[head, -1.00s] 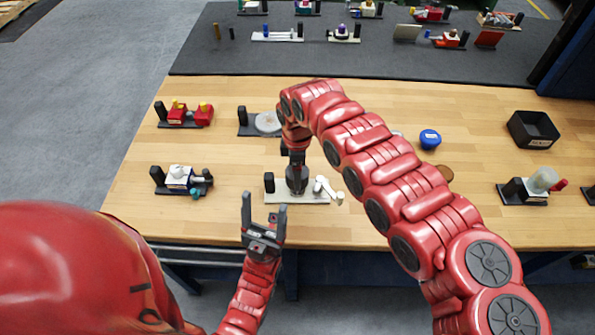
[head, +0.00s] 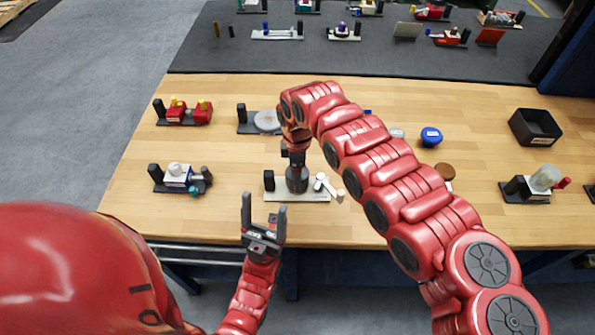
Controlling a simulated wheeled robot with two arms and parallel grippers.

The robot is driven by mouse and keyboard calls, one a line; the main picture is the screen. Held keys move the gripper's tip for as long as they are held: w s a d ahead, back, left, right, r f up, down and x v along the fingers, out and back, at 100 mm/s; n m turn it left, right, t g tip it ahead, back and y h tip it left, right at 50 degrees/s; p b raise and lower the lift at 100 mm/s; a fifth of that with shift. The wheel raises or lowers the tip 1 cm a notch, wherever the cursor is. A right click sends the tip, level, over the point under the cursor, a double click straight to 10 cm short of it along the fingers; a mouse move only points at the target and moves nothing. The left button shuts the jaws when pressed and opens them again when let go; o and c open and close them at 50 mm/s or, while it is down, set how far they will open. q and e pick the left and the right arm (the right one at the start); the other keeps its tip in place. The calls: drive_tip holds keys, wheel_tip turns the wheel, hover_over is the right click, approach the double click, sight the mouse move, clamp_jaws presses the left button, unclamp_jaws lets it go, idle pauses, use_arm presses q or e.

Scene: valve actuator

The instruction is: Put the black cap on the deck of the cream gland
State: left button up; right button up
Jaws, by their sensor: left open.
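A cream base plate (head: 312,197) lies near the front middle of the wooden table. It bears a black post (head: 269,181) at its left end and a white cranked part (head: 328,186) at its right; I take this to be the cream gland. My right gripper (head: 297,170) points down over its middle. A dark rounded body (head: 297,182) sits right below it; I cannot tell whether this is the black cap or whether the jaws hold it. My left gripper (head: 264,207) is open and empty, fingers up, in front of the table's front edge.
A red unit (head: 183,113), a grey disc (head: 267,121) and a white-and-blue unit (head: 178,175) stand left. A blue knob (head: 431,137), brown disc (head: 446,171), black bin (head: 535,127) and another unit (head: 540,180) stand right. My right arm hides part of the table.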

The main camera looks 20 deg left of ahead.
drive_tip(key=shift+f+b, duration=1.15)
drive_tip(key=shift+f, duration=0.4)
drive_tip(key=o, duration=1.4)
drive_tip(key=shift+o, duration=0.2)
drive_tip(key=shift+r, duration=0.1)
drive_tip(key=shift+r, duration=0.1)
drive_tip(key=shift+r, duration=0.35)
wheel_tip(320, 180, up, 16)
drive_tip(key=b, duration=0.4)
drive_tip(key=shift+r, duration=0.25)
